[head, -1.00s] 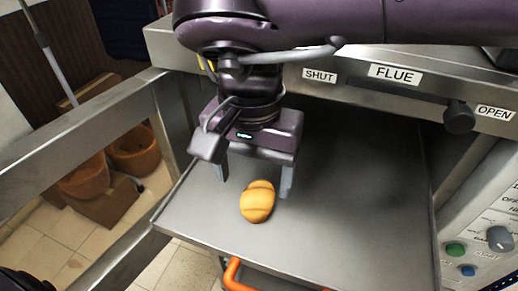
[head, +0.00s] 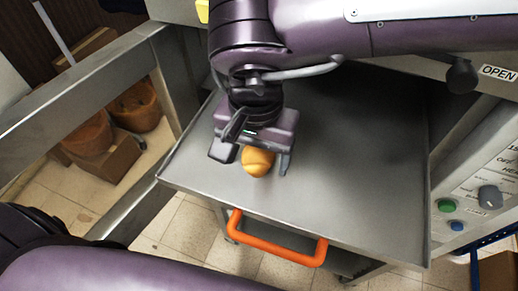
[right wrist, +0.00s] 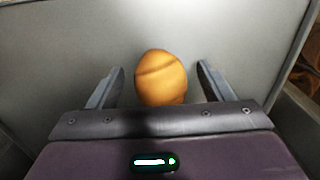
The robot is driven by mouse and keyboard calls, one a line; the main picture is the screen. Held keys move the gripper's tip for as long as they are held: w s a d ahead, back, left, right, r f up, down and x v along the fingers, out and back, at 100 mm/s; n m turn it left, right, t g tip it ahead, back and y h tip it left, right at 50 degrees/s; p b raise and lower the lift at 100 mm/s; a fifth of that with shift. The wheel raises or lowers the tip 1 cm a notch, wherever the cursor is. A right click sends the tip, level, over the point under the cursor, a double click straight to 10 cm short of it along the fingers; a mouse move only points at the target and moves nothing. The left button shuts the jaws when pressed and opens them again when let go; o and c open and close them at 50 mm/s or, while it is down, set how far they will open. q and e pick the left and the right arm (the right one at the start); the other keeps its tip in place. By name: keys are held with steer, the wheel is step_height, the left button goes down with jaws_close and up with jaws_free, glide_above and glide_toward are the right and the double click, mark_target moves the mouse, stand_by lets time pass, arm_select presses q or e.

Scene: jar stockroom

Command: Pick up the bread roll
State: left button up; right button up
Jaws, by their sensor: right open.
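The bread roll (head: 257,162) is golden brown with a crease across its top. It lies on a grey metal tray (head: 340,195), partly covered by my right gripper in the head view. My right gripper (head: 262,165) is open above the roll. In the right wrist view the roll (right wrist: 161,78) shows between the two spread fingers of the right gripper (right wrist: 161,82), with a gap on each side. My left gripper is not in view; only part of a purple arm of mine shows at the lower left.
An orange handle (head: 277,238) is at the tray's front. A metal rail (head: 80,85) runs along the left. A panel with green and blue buttons (head: 447,206) stands at the right. Brown pots (head: 140,107) sit on the floor at left. The tray's right half is clear.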

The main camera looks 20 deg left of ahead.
steer(key=c, duration=1.1)
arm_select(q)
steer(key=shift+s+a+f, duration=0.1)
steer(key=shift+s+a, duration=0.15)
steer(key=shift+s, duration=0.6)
arm_select(e)
steer(key=shift+o, duration=0.2)
steer(key=shift+r, duration=0.15)
